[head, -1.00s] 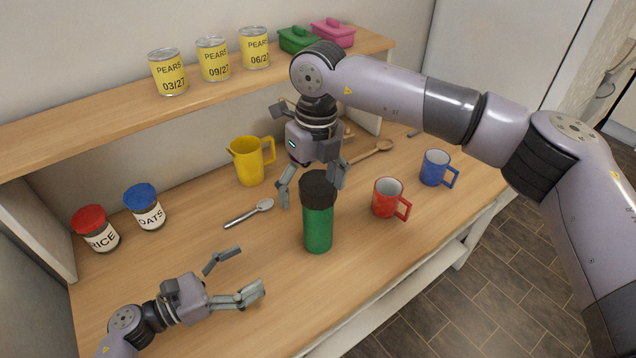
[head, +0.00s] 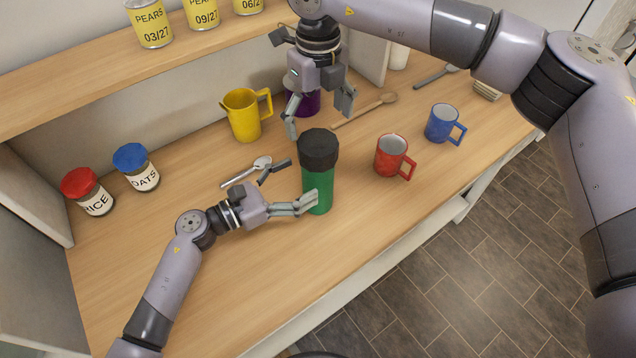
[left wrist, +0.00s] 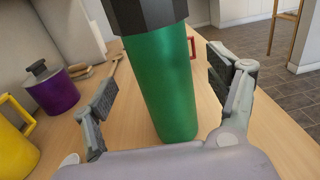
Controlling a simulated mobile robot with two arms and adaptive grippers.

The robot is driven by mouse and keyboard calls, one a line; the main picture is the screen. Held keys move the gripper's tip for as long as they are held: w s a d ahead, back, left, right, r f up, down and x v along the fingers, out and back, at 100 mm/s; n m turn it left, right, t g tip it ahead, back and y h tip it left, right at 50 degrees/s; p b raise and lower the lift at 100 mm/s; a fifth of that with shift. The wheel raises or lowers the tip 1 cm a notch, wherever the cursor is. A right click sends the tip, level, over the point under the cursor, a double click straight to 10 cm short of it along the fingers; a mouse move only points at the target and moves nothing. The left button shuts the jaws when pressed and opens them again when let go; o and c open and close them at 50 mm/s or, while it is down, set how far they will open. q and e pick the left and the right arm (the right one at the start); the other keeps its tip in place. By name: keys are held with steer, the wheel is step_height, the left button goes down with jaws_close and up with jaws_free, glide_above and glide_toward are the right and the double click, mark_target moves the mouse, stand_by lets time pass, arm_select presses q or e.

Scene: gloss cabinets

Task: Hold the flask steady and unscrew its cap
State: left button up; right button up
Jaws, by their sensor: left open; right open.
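The green flask (head: 318,190) stands upright on the wooden worktop, with its black cap (head: 318,148) on top. My left gripper (head: 296,182) is open at the flask's left side, its fingers reaching around the lower body. In the left wrist view the green flask (left wrist: 162,85) stands between the two spread fingers (left wrist: 165,100), with a gap on both sides; the black cap (left wrist: 145,12) is cut off at the top. My right gripper (head: 318,118) is open and points down above and behind the cap, holding nothing.
A red mug (head: 390,157) and a blue mug (head: 441,122) stand to the right. RICE (head: 87,192) and OATS (head: 136,168) jars stand left.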

mark_target(318, 170)
arm_select(q)
steer(key=x, duration=0.5)
steer(key=shift+w+d, duration=0.15)
steer(key=shift+d, duration=0.1)
